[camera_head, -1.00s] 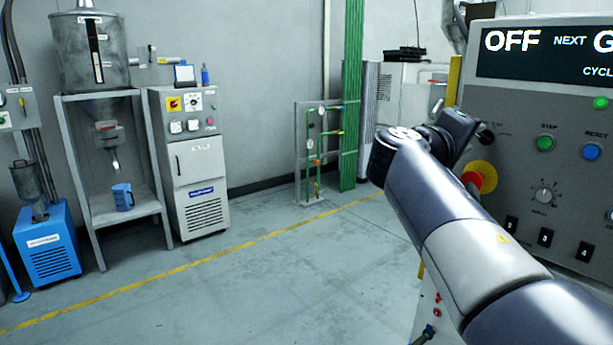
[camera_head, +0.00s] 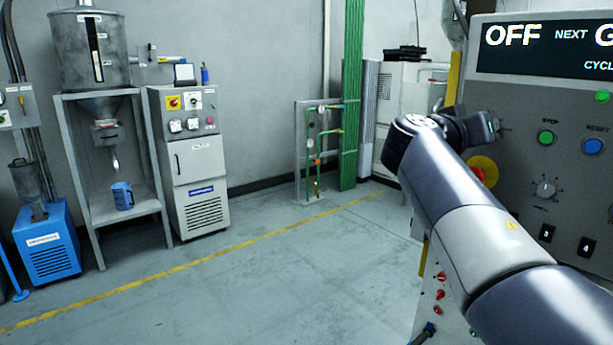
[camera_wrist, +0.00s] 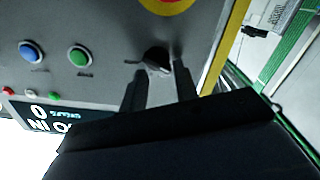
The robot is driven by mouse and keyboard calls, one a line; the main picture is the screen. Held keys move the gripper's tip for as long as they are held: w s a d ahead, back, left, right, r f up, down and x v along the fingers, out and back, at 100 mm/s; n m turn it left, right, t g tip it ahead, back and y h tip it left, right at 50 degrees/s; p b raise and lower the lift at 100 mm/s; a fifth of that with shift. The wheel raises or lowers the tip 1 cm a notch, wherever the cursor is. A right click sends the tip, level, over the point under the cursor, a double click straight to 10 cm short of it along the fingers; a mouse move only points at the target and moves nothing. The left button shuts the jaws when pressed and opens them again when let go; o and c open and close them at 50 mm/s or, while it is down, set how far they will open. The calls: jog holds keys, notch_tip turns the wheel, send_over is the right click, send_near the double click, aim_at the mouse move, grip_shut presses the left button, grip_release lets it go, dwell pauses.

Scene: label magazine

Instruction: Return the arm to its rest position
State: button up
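My arm (camera_head: 475,230) reaches up from the lower right in the head view, bent at its far joint. My gripper (camera_wrist: 158,72) is at its end, close to the control panel (camera_head: 530,100). In the wrist view its two dark fingers stand apart with a gap between them. A dark selector knob (camera_wrist: 156,58) on the panel shows in that gap. I cannot tell whether the fingers touch it. In the head view the arm's end hides this part of the panel.
Beside the gripper are a green button (camera_head: 546,137), a blue button (camera_head: 592,147) and a red-and-yellow emergency stop (camera_head: 484,170). The display (camera_head: 550,48) reads OFF. Open floor (camera_head: 300,270) lies left of my arm. A hopper stand (camera_head: 150,205) and a grey cabinet (camera_head: 196,165) stand farther back.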

jog(key=m+p, duration=0.1)
jog(key=m, duration=0.4)
jog(key=shift+s+d+r+m+p, duration=0.15)
jog(key=shift+s+m+p, duration=0.05)
jog(key=shift+m+p, duration=0.15)
jog(key=shift+s+d+m+p, duration=0.15)
jog(key=shift+m+p, duration=0.9)
jog(key=shift+m, duration=0.6)
